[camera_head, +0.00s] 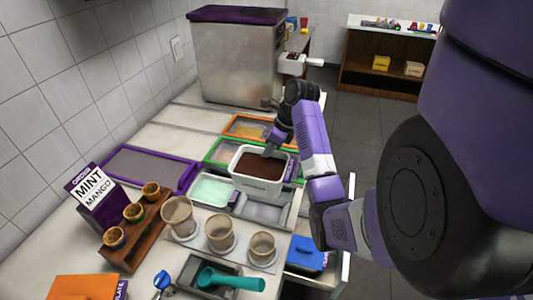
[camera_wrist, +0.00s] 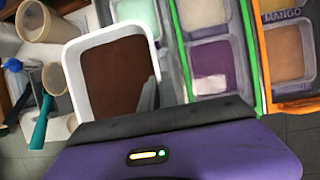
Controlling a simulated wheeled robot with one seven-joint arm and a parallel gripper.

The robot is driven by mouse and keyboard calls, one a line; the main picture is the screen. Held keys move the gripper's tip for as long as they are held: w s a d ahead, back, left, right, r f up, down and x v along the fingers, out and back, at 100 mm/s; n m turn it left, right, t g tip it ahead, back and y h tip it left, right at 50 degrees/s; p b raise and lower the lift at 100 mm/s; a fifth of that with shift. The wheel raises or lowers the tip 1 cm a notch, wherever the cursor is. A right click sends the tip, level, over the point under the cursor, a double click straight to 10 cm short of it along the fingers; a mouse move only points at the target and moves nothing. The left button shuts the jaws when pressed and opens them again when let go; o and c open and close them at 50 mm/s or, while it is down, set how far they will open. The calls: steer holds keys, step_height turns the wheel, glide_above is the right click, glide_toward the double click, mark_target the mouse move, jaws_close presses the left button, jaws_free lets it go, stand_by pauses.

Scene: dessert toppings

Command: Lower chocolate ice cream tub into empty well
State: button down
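The chocolate ice cream tub (camera_head: 262,167) is white-rimmed with brown ice cream and a purple label at its right. My gripper (camera_head: 272,146) is at its far rim and appears shut on the tub wall; the fingertips are partly hidden. In the wrist view the tub (camera_wrist: 110,78) is close below my gripper, with a grey finger (camera_wrist: 148,95) over its right side. The tub looks roughly level and held above the counter. The empty grey well (camera_head: 262,212) shows partly in front of it, next to the mint tub (camera_head: 212,190).
Green-framed and orange-framed wells (camera_head: 246,127) lie behind the tub. Cups (camera_head: 220,232), a cone rack (camera_head: 137,235) and a teal scoop (camera_head: 230,280) stand in front. A MINT MANGO sign (camera_head: 95,195) stands left.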

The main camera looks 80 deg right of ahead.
steer(key=shift+w+f, duration=0.15)
steer(key=shift+f+b, duration=3.95)
steer(key=shift+f, duration=5.55)
steer(key=c, duration=1.6)
jaws_free()
steer(key=shift+o, duration=0.2)
steer(key=shift+f, duration=0.1)
